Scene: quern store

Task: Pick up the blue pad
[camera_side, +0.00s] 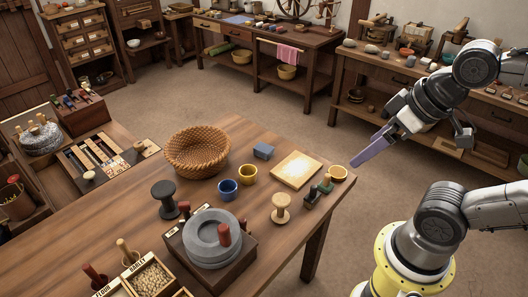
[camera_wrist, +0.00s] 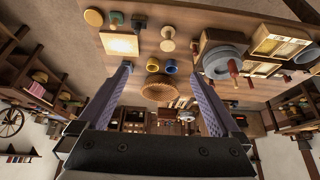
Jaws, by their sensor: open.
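A small blue-grey block, which looks like the blue pad (camera_side: 263,151), lies on the wooden table between the woven basket (camera_side: 197,150) and the pale square board (camera_side: 297,170) in the side view. In the wrist view I cannot make out the pad clearly; it may be by the left fingertip. My gripper (camera_side: 356,160) is in the air to the right of the table's far right corner, apart from the pad and empty. In the wrist view its two purple-grey fingers (camera_wrist: 160,72) stand wide apart with nothing between them.
A blue cup (camera_side: 228,189) and a yellow cup (camera_side: 247,174) stand near the pad. A wooden spool (camera_side: 281,208), stamps (camera_side: 312,197) and a yellow dish (camera_side: 338,173) sit near the table's right edge. A stone quern (camera_side: 211,237) stands in front.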

